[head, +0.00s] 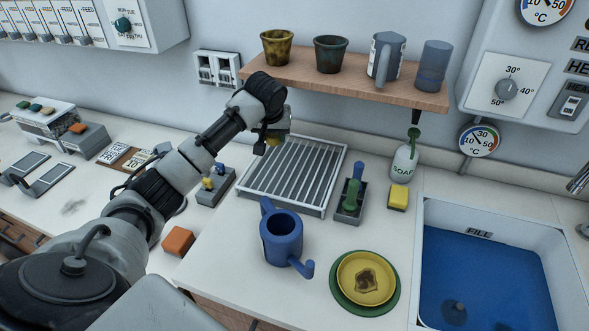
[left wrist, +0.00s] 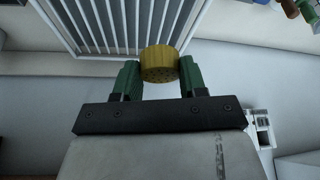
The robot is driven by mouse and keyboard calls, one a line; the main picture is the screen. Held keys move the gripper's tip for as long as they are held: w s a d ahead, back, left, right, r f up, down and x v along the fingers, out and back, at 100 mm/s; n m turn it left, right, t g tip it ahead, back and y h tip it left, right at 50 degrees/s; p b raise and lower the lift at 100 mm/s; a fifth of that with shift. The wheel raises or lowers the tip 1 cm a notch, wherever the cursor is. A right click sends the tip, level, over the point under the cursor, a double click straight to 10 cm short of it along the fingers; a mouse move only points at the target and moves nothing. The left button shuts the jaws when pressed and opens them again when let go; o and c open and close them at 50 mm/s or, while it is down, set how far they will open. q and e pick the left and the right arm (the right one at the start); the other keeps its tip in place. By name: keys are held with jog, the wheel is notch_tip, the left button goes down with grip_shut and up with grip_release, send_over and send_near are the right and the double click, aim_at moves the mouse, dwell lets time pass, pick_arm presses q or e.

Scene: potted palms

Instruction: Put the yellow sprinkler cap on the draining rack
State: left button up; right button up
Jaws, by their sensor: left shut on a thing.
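The yellow sprinkler cap (left wrist: 159,64) is a short round piece with small holes in its face. My left gripper (left wrist: 158,75) is shut on it, with one green finger on each side. In the head view my left gripper (head: 272,138) is over the back left part of the draining rack, and the cap there is mostly hidden by the gripper. The draining rack (head: 293,180) is a white frame with grey slats on the counter. Its slats (left wrist: 110,25) also show beyond the cap in the left wrist view. I cannot tell whether the cap touches the rack. My right gripper is not in view.
A blue watering can (head: 283,238) stands in front of the rack. A brush holder (head: 350,203), a soap bottle (head: 404,163) and a yellow sponge (head: 398,197) are to its right. A wooden shelf (head: 345,84) with pots hangs behind. A blue-filled sink (head: 485,270) is at right.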

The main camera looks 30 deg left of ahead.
pick_arm(q)
jog(key=p, duration=0.1)
send_over(273, 167)
jog(key=s, duration=0.1)
jog(key=f, duration=0.5)
jog(key=shift+s+d+f, duration=0.15)
jog(key=shift+d+f, duration=0.05)
jog(key=shift+d, duration=0.05)
notch_tip(273, 167, down, 5)
jog(key=shift+r, duration=0.1)
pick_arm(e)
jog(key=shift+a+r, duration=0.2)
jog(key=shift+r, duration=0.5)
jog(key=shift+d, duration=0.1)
pick_arm(q)
jog(key=o, duration=0.9)
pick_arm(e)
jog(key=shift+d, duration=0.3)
pick_arm(q)
jog(key=shift+v, duration=6)
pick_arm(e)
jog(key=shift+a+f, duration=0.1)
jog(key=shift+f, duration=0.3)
